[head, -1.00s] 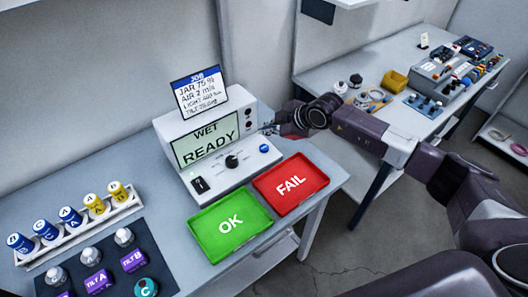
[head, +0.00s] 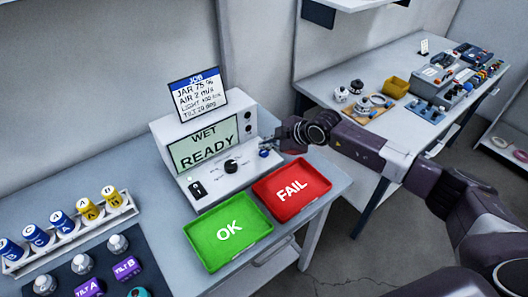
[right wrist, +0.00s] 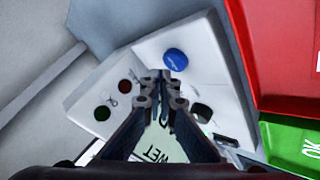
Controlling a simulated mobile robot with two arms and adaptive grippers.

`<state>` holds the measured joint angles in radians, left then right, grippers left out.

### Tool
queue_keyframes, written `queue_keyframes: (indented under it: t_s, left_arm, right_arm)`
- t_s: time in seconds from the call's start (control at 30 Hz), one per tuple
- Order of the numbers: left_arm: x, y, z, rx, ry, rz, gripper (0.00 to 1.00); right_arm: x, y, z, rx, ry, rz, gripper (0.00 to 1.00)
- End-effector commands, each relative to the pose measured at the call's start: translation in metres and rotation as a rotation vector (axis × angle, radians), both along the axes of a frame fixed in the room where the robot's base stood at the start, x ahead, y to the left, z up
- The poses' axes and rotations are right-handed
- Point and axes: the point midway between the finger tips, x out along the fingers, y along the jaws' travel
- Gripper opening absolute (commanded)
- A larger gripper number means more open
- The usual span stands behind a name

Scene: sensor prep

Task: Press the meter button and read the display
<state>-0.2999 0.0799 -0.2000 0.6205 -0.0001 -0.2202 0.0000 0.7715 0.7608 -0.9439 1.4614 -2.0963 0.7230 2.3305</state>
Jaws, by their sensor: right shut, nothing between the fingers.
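The white meter (head: 210,150) stands on the grey table, with its display (head: 206,143) reading "WET READY". Its sloped front panel has a black knob (head: 231,166), a black switch (head: 197,189) and a blue button (head: 264,153). In the right wrist view the blue button (right wrist: 176,59) lies just beyond my closed fingertips (right wrist: 163,76), apart from them in the picture. In the head view my right gripper (head: 275,146) is at the meter's right side, close to the blue button; contact cannot be told. It is shut and empty. My left gripper is not in view.
A green OK tray (head: 210,256) and a red FAIL tray (head: 315,198) lie in front of the meter. A job card (head: 198,92) stands on top of it. A rack of blue and yellow jars (head: 20,268) is at the left. A second bench (head: 330,80) stands behind at right.

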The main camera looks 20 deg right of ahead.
Motion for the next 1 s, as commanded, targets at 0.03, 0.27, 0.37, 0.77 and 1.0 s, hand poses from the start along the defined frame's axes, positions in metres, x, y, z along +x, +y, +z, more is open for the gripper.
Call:
queue_keyframes:
  t_s: [0.03,0.27,0.37,0.77,1.0]
  left_arm:
    - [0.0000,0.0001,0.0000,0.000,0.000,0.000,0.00]
    - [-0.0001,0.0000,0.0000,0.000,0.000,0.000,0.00]
    - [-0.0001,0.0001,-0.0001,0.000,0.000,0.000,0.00]
    - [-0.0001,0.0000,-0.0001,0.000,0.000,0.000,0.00]
    - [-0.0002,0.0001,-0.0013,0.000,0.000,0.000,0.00]
  right_arm:
    - [0.0000,0.0002,0.0001,0.000,0.000,0.000,0.00]
    - [0.0000,0.0002,0.0001,0.000,0.000,0.000,0.00]
    - [0.0000,0.0002,0.0001,0.000,0.000,0.000,0.00]
    - [0.0000,0.0001,-0.0002,0.000,0.000,0.000,0.00]
    - [-0.0002,0.0000,-0.0075,0.000,0.000,0.000,0.00]
